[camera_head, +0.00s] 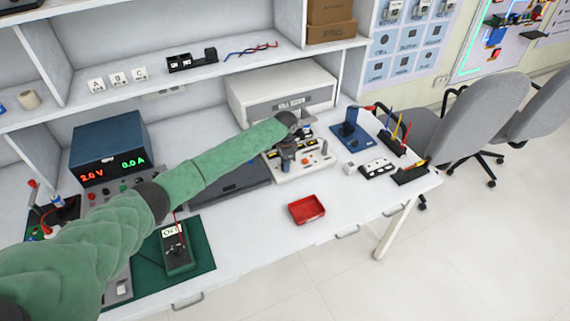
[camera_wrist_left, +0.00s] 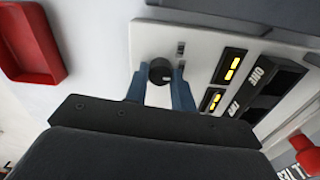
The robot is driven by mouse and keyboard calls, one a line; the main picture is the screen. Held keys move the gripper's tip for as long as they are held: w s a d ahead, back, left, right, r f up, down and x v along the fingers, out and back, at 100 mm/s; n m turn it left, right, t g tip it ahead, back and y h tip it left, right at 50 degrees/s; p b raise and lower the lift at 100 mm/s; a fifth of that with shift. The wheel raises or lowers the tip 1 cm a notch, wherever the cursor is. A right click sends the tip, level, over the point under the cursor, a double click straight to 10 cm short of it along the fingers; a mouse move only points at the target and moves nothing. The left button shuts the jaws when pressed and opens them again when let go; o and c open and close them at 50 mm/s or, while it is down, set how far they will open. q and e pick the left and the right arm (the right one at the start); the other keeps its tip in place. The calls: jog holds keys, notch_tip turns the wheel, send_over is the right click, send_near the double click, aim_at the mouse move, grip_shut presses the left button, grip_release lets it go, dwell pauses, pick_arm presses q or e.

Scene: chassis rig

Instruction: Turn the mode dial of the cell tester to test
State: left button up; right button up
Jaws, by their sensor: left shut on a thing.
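The cell tester (camera_head: 318,163) is a low white unit on the bench, right of centre in the head view. Its white panel (camera_wrist_left: 205,40) fills much of the left wrist view, with yellow-lit slots and dark labelled parts. The mode dial (camera_wrist_left: 160,71) is a small round black knob with a light mark. My left gripper (camera_wrist_left: 159,86) is shut on the dial, one blue finger on each side of it. In the head view my left gripper (camera_head: 287,160) is over the tester and hides the dial. I cannot read the dial's position labels. My right gripper is not in view.
A red tray (camera_head: 306,210) lies in front of the tester. A blue stand (camera_head: 352,137) and pen holders are to its right. Shelves are above the bench.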

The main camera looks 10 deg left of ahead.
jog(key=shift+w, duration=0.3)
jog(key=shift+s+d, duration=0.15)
pick_arm(q)
jog(key=o, duration=1)
jog(key=shift+r, duration=0.2)
notch_tip(320, 180, up, 6)
jog(key=b, duration=0.2)
jog(key=shift+w+r+b, duration=0.1)
jog(key=shift+b, duration=0.25)
jog(key=shift+r, duration=0.6)
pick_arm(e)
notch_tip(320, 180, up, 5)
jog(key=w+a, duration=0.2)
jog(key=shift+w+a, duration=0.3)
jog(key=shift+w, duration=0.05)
